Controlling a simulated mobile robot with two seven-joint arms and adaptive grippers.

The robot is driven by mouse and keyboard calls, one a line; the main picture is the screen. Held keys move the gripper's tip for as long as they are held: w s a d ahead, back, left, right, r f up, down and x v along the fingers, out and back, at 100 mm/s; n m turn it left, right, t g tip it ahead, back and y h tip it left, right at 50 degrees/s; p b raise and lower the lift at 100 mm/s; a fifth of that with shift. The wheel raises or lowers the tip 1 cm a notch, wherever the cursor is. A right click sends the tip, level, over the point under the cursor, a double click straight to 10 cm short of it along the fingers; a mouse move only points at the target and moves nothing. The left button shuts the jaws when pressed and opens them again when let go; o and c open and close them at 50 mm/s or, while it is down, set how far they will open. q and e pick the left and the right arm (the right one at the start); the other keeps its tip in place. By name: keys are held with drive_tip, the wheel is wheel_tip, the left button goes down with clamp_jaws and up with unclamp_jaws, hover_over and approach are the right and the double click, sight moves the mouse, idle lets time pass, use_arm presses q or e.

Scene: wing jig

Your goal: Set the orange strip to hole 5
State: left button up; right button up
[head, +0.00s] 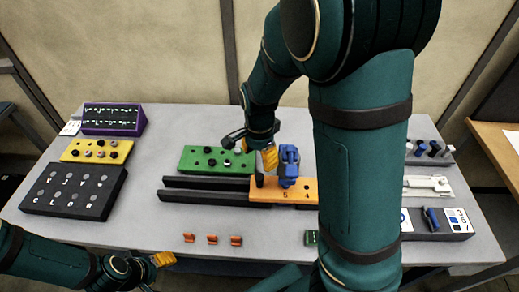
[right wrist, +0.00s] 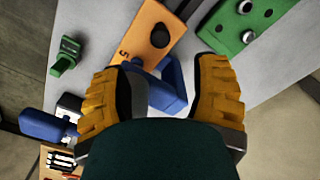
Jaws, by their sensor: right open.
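The orange strip (head: 265,190) lies at the right end of the dark rails, with the numbers 5 and 4 readable on top. It also shows in the right wrist view (right wrist: 137,35), with a 5 beside a round black knob (right wrist: 160,35). A blue upright part (head: 289,165) stands at the strip, and a blue piece (right wrist: 168,92) shows between my right fingers. My right gripper (head: 256,151) is open above the strip's left end, its yellow fingers apart. My left gripper (head: 160,261) is at the lower left, away from the strip; its opening is unclear.
A green strip (head: 200,161) with black knobs lies behind the dark rails (head: 205,196). Several small orange clips (head: 211,239) and a green clip (head: 311,237) sit along the front. Dark (head: 60,203), yellow (head: 78,155) and purple (head: 112,129) blocks stand left. My right arm hides part of the table.

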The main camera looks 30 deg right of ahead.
drive_tip(key=shift+r, duration=1.15)
